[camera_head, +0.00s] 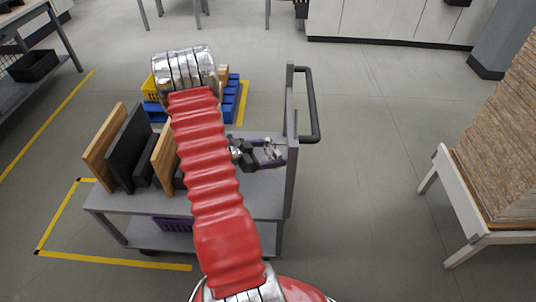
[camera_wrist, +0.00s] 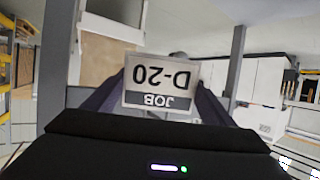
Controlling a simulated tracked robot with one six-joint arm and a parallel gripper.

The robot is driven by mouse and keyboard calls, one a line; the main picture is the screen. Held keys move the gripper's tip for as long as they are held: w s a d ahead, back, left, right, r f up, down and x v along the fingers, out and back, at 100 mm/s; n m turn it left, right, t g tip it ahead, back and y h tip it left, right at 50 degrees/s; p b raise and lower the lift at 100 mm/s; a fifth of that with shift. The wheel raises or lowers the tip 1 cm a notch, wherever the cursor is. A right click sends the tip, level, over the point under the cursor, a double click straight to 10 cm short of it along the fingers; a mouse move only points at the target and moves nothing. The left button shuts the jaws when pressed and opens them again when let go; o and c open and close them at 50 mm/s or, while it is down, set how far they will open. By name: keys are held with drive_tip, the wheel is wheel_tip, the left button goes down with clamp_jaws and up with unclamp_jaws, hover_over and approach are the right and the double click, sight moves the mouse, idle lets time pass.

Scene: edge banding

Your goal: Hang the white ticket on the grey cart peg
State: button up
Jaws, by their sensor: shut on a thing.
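The white ticket (camera_wrist: 160,80) shows upside down in the wrist view, reading "D-20" and "JOB" on a dark band. My gripper (camera_head: 272,155) is shut on it, with a dark finger on each side. In the head view, my gripper is above the right end of the grey cart (camera_head: 262,195), just left of its upright post (camera_head: 291,170). The ticket is too small to make out there. I cannot pick out the peg in either view; it may be hidden or too small.
Wooden and black boards (camera_head: 128,145) stand on the cart's left part. Yellow and blue bins (camera_head: 232,100) are behind my arm. A black handle (camera_head: 313,105) sticks out right of the post. A stack of brown panels (camera_head: 505,150) stands at right. The floor between is clear.

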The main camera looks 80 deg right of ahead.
drive_tip(key=shift+s+d+f, duration=0.15)
drive_tip(key=shift+s+f, duration=0.3)
drive_tip(key=shift+s, duration=0.35)
drive_tip(key=o, duration=1.1)
drive_tip(key=v, duration=1.3)
drive_tip(key=shift+w, duration=0.35)
